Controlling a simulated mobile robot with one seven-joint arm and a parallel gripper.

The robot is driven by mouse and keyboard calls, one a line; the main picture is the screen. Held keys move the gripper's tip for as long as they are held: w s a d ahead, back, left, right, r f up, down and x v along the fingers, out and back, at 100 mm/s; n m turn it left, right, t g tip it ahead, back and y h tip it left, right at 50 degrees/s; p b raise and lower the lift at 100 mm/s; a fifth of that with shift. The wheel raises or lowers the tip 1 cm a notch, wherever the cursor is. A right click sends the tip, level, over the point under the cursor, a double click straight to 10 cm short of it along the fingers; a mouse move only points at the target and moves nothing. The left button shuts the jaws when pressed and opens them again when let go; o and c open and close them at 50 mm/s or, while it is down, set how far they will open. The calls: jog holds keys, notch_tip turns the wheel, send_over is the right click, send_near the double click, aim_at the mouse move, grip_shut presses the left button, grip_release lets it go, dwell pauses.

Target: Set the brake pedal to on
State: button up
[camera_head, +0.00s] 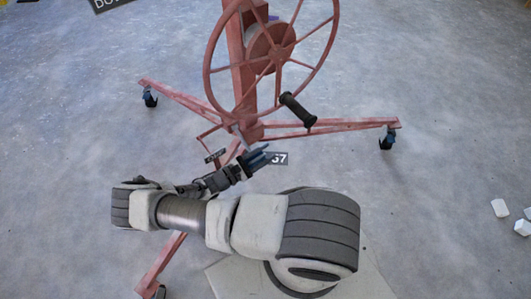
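The red panel lift stands upright at the top centre in the head view, with its column (239,75) rising out of the top of the picture. A small dark pedal-like plate (215,156) on a thin red arm sits low at the left of the column's foot; I take it for the brake pedal, and its on or off setting cannot be read. My gripper (262,157) is low beside the column's foot, to the right of this plate and apart from it in the picture. Its dark fingers are small and overlap, so their opening is unclear. I see nothing held in them.
A large red handwheel (271,47) with a black handle (297,110) hangs above my gripper. Red legs on casters spread left (186,98), right (350,125) and toward the front left (161,263). White blocks (500,208) lie far right. The grey floor is otherwise open.

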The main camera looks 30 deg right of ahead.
dwell(0.4)
jog(key=s+a+p, duration=0.1)
jog(key=a+p, duration=0.1)
jog(key=a, duration=1.5)
jog(key=shift+s+a, duration=0.15)
jog(key=shift+s, duration=0.25)
